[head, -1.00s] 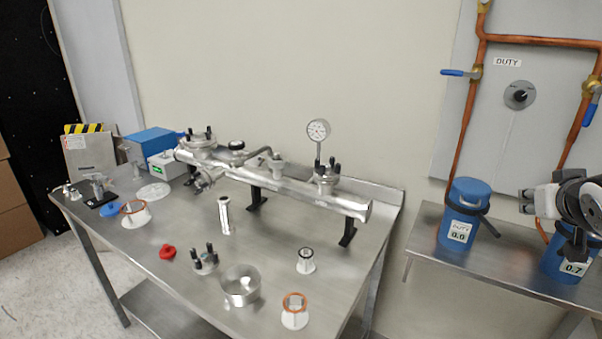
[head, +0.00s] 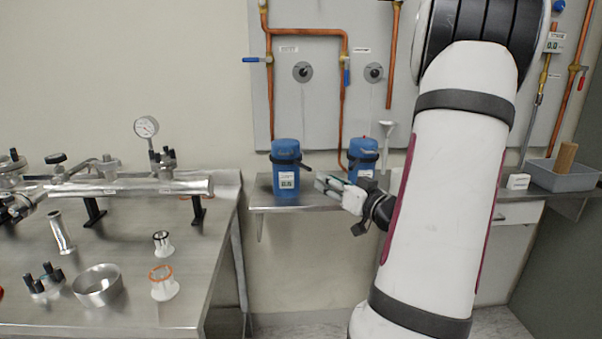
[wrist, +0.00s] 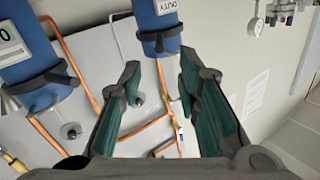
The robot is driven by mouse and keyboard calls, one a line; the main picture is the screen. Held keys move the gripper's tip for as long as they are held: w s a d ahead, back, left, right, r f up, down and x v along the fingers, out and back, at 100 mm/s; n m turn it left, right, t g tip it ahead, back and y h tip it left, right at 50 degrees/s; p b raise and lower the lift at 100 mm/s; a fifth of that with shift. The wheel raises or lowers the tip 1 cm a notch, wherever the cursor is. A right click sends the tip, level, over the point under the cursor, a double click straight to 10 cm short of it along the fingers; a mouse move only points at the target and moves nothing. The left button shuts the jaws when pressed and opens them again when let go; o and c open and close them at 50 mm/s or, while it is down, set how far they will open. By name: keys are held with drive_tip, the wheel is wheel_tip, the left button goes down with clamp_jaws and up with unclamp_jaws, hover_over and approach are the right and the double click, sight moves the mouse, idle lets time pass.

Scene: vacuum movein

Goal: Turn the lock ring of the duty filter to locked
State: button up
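The duty filter (head: 286,178) is the left blue canister on the right-hand shelf, with a white label. A dark lock ring (head: 284,158) runs around its upper part, with a handle sticking out to the right. My gripper (head: 322,183) is right of this canister, pointing left towards it. In the wrist view, which looks upside down, my gripper (wrist: 158,68) is open and empty. A blue canister (wrist: 155,20), seemingly the duty filter, lies ahead between and beyond the fingertips, with a dark ring and handle (wrist: 158,38). I cannot read the ring's lock position.
A second blue canister (head: 363,150) stands to the right, close to my gripper. Copper pipes (head: 270,90) and blue valve handles run on the panel behind. The steel bench (head: 130,230) at left holds a manifold and loose parts. My arm hides part of the shelf.

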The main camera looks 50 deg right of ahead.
sight(306, 168)
drive_tip(key=b+x, duration=0.1)
drive_tip(key=x, duration=1)
drive_tip(key=shift+d+b, duration=0.15)
drive_tip(key=shift+b, duration=0.25)
clamp_jaws()
